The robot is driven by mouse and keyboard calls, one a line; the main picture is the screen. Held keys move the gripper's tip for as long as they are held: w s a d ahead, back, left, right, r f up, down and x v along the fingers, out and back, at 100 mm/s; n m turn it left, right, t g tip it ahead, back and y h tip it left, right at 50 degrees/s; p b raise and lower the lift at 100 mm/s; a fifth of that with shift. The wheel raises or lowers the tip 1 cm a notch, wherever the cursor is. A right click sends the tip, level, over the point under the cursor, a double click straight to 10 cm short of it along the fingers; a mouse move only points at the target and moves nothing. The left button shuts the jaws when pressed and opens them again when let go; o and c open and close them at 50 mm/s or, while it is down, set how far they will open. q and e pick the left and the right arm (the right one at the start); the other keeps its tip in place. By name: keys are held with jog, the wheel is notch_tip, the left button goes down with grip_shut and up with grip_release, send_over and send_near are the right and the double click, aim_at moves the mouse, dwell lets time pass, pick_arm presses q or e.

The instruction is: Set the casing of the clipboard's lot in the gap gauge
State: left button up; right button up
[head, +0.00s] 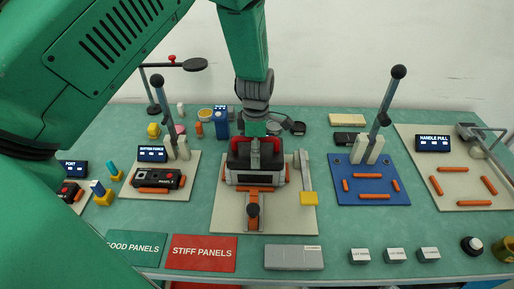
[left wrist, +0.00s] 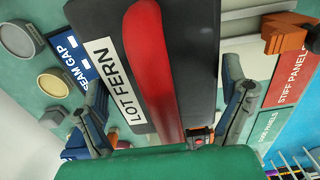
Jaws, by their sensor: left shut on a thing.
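A dark casing with a red strip (head: 240,160) is at my left gripper (head: 259,137) in the head view. In the left wrist view the casing (left wrist: 112,25) shows a white label reading LOT FERN, and lies between the two fingers of the gripper (left wrist: 165,105). The gripper is shut on it. The gap gauge (head: 225,210) is the pale plate with a clamp directly below; I cannot tell whether the casing rests in it or hangs just above. Its SEAM GAP display (left wrist: 75,50) shows in the wrist view. No clipboard is recognisable. My right gripper is not in view.
A BUTTON FORCE station (head: 187,170) stands left, a blue lever fixture (head: 348,193) and a HANDLE PULL station (head: 415,157) right. GOOD PANELS (head: 137,250) and STIFF PANELS (head: 203,252) mats lie front left. A grey block (head: 293,258) and several small labelled blocks (head: 395,256) line the front.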

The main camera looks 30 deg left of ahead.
pick_arm(q)
jog(key=shift+r+p, duration=0.1)
jog(key=shift+p, duration=0.2)
dwell(0.4)
jog(key=o, duration=1.4)
notch_tip(320, 180, up, 12)
jog(key=shift+f, duration=0.1)
